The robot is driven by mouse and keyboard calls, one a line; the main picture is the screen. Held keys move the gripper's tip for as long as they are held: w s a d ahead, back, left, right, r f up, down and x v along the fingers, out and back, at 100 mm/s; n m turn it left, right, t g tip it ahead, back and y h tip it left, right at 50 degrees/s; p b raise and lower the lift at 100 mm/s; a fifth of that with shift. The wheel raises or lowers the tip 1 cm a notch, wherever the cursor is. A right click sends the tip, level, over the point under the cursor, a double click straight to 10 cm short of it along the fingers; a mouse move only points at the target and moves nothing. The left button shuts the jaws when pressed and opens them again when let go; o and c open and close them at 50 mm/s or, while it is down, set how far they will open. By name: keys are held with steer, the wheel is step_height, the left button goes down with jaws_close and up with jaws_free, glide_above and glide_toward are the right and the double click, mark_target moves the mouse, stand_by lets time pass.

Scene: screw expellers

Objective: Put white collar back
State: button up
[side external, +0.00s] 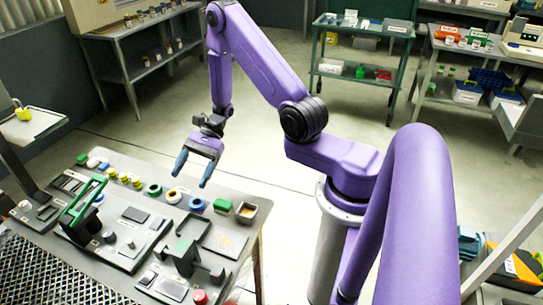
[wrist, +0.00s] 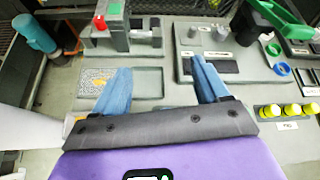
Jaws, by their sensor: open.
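My gripper (side external: 191,178) has two blue fingers spread apart with nothing between them. It hangs above the far right part of the grey workbench (side external: 225,185). In the wrist view my gripper (wrist: 161,66) is also empty. I cannot pick out a white collar with certainty. The green ring (wrist: 283,69) and a blue ring (wrist: 273,49) also show at the right of the wrist view.
A machine with a green lever (side external: 88,200) rises at the bench's left. Several yellow-topped parts (side external: 124,177) stand along the far edge. A red knob (side external: 200,297) is near the front.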

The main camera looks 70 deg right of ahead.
steer(key=s+a+r+n+g+h, duration=0.3)
steer(key=s+r+n+h, duration=0.1)
steer(key=s+n, duration=0.25)
steer(key=s+a+r+n+g+h, duration=0.35)
steer(key=s+n, duration=0.25)
steer(key=n, duration=0.2)
steer(key=s+d+r+n+t+h, duration=0.3)
steer(key=s+r+n+t, duration=0.3)
steer(key=s+n, duration=0.5)
steer(key=shift+s+d+r+n+h, duration=0.2)
steer(key=shift+s+r+n+h, duration=0.4)
steer(key=shift+n, duration=0.95)
steer(key=shift+w+r, duration=0.2)
steer(key=shift+r, duration=0.05)
